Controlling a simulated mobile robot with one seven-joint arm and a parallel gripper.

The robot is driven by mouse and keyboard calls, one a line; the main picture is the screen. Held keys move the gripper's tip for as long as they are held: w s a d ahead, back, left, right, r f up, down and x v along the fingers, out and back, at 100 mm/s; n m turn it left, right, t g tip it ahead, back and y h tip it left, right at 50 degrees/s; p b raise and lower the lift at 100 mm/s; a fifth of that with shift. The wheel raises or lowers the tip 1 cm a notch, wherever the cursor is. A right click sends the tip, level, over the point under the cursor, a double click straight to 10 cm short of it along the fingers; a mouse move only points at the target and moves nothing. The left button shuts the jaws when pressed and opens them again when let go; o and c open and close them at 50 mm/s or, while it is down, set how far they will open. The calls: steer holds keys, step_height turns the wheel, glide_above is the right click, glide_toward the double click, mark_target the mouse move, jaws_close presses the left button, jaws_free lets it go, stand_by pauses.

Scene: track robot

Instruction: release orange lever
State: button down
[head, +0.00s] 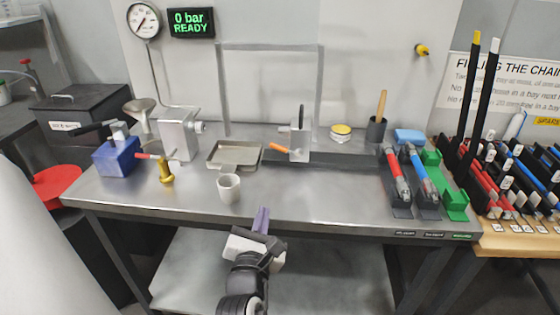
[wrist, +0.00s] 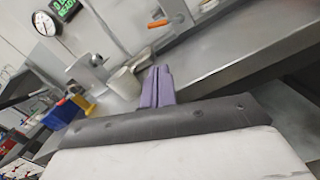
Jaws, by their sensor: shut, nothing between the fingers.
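The orange lever (head: 279,148) is a short orange handle. It sticks out to the left from a small grey metal block (head: 300,150) at the back middle of the steel table. In the wrist view the orange lever (wrist: 158,23) shows near the top middle, beyond my fingers. My gripper (head: 262,219) has purple fingers that are shut and empty, at the table's front edge. It is in front of the lever and well apart from it. In the wrist view my gripper (wrist: 157,86) points toward the white cup and the table.
A white cup (head: 228,188) stands on the table between my gripper and a shallow metal tray (head: 234,156). A brass valve (head: 166,171) and a blue vise (head: 117,156) are at left. Red and blue tools lie in holders at right. The table's middle right is clear. The display (head: 191,23) reads "0 bar READY".

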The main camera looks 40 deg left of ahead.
mark_target(278, 147)
steer(key=p+x, duration=0.3)
steer(key=x, duration=1.7)
steer(key=shift+r, duration=0.1)
steer(key=shift+r+m+p, duration=0.45)
steer(key=shift+m+p, duration=0.15)
steer(key=shift+m, duration=0.1)
steer(key=r+m+p, duration=0.1)
steer(key=m, duration=0.2)
steer(key=shift+w+d+r+p, duration=0.1)
steer(key=shift+d+r+p, duration=0.1)
steer(key=shift+r+p, duration=0.2)
steer(key=m, duration=0.1)
steer(key=r+m+p, duration=0.1)
steer(key=m, duration=0.1)
steer(key=shift+w+d+r, duration=0.15)
steer(key=shift+w+d, duration=0.05)
steer(key=shift+d, duration=0.1)
steer(key=shift+w+d+r+m+h+p, duration=0.1)
steer(key=shift+w+d+r+m+p, duration=0.25)
steer(key=shift+m, duration=0.9)
steer(key=shift+w+d+r+m+h+p, duration=0.15)
steer(key=shift+d+r+m, duration=0.3)
steer(key=shift+m, duration=0.85)
steer(key=shift+w+d+r+m+h+p, duration=0.1)
steer(key=shift+w+d+r+m, duration=0.35)
steer(key=shift+m, duration=0.8)
steer(key=shift+s+d+f, duration=0.1)
steer(key=shift+f, duration=0.1)
